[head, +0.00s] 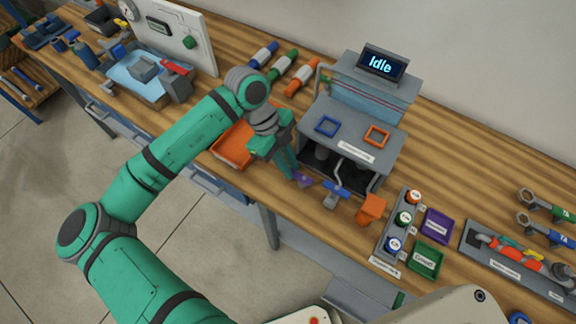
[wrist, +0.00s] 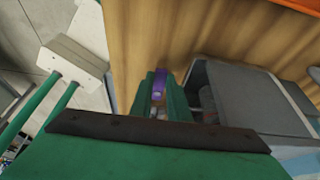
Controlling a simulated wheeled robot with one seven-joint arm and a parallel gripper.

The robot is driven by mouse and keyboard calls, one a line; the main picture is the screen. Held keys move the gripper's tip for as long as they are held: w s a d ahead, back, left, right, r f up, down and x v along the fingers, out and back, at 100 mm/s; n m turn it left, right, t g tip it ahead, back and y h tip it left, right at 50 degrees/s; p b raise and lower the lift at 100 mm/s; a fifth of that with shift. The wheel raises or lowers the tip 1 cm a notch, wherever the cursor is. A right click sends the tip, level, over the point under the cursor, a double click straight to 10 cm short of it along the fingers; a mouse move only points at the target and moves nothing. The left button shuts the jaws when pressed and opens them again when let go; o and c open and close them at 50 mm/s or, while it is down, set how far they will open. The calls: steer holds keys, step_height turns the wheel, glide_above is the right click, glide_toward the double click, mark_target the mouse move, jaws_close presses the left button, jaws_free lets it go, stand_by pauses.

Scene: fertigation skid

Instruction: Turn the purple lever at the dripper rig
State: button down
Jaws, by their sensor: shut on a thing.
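My gripper (head: 294,173) reaches down in front of the rig and is shut on the purple lever. In the wrist view, the purple lever (wrist: 160,82) sits between the two green fingers (wrist: 160,95), beside the grey rig body (wrist: 255,95). How far the lever is turned cannot be told.
A blue lever (head: 336,190) and an orange block (head: 371,208) are just right of the purple lever. An orange tray (head: 234,147) lies left of my gripper. A rack of small bottles (head: 388,240) and purple and green trays (head: 437,224) stand further right.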

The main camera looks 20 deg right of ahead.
steer(key=shift+d, duration=0.1)
stand_by(0.5)
steer(key=c, duration=1.7)
jaws_free()
steer(key=shift+r, duration=0.1)
steer(key=v, duration=1)
steer(key=shift+w+r, duration=0.2)
steer(key=shift+r, duration=0.1)
